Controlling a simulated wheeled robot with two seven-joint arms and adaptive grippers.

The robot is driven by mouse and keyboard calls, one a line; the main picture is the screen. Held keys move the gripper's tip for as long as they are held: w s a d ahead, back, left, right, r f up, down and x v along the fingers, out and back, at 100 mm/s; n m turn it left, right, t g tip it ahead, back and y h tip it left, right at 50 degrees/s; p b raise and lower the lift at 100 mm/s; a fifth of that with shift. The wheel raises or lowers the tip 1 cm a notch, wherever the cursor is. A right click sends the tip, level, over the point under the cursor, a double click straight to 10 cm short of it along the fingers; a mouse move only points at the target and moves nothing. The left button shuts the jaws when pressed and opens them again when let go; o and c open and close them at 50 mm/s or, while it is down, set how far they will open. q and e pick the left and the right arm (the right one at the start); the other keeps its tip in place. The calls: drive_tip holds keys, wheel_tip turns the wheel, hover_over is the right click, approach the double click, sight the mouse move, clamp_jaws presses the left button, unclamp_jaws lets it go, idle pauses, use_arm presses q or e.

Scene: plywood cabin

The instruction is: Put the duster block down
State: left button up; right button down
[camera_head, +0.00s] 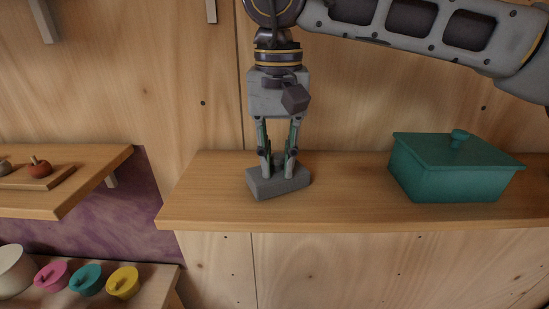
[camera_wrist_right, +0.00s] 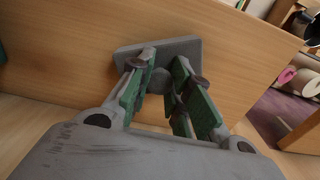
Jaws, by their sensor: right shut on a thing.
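The duster block (camera_head: 277,187) is a small grey rectangular block at the left end of a wooden shelf (camera_head: 350,205). My right gripper (camera_head: 277,170) points straight down from above and is shut on the block's raised middle part. The block looks level and is at the shelf surface; I cannot tell for sure whether it touches. In the right wrist view the grey block (camera_wrist_right: 188,48) shows beyond the green-padded fingers (camera_wrist_right: 165,85), which close around its knob. My left gripper is not in view.
A teal lidded box (camera_head: 452,172) stands on the shelf to the right, with clear shelf between.

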sight(279, 155)
drive_tip(key=shift+w+d+f, duration=0.2)
drive_tip(key=shift+d, duration=0.1)
drive_tip(key=c, duration=1.3)
unclamp_jaws()
drive_tip(key=shift+s+a, duration=0.15)
drive_tip(key=shift+a, duration=0.05)
drive_tip(key=shift+d, duration=0.1)
drive_tip(key=shift+r, duration=0.1)
drive_tip(key=shift+r, duration=3.85)
